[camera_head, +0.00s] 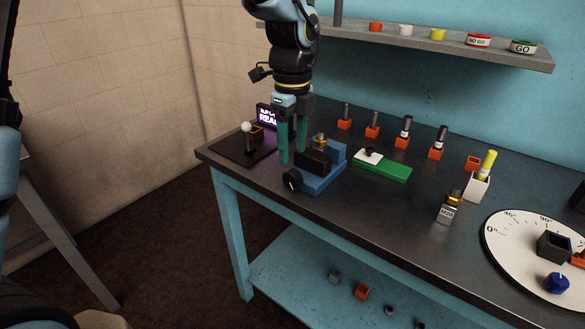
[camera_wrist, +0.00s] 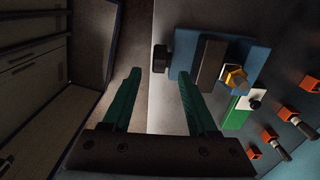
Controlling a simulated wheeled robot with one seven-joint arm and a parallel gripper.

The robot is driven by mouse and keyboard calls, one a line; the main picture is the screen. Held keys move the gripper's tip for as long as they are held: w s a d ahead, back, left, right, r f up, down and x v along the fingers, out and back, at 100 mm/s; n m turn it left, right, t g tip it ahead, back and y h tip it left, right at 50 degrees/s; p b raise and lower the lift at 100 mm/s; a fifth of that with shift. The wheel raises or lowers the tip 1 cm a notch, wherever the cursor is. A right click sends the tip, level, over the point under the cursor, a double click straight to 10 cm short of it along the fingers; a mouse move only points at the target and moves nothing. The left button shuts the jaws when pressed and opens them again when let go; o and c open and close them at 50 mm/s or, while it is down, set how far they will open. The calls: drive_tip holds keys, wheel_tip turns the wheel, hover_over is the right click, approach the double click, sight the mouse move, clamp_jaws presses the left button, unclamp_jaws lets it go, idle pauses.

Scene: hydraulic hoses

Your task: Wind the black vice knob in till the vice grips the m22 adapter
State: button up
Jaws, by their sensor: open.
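The blue vice (camera_head: 325,181) stands near the front left of the bench, with a dark jaw block (camera_head: 313,162) on it. Its black knob (camera_head: 292,180) sticks out at the front; the knob also shows in the wrist view (camera_wrist: 160,58). The m22 adapter (camera_head: 320,141), brass hex with a grey part, sits in the vice behind the dark jaw; it also shows in the wrist view (camera_wrist: 236,79). Whether the jaw touches it I cannot tell. My gripper (camera_head: 292,158) points down with green fingers, open and empty, above the bench just left of the vice. In the wrist view my fingers (camera_wrist: 158,77) are apart, with the knob beyond their tips.
A dark plate with a white-balled lever (camera_head: 247,128) and a lit screen (camera_head: 267,116) lie left of my gripper. A green block (camera_head: 383,170) lies right of the vice. Several orange-based fittings stand behind. A grey M20 block (camera_head: 446,213) and round dial (camera_head: 510,255) are farther right.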

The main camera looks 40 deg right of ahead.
sight(293, 170)
wheel_tip(293, 170, down, 7)
drive_tip(key=shift+r+p, duration=0.15)
drive_tip(key=shift+p, duration=0.4)
clamp_jaws()
idle(0.3)
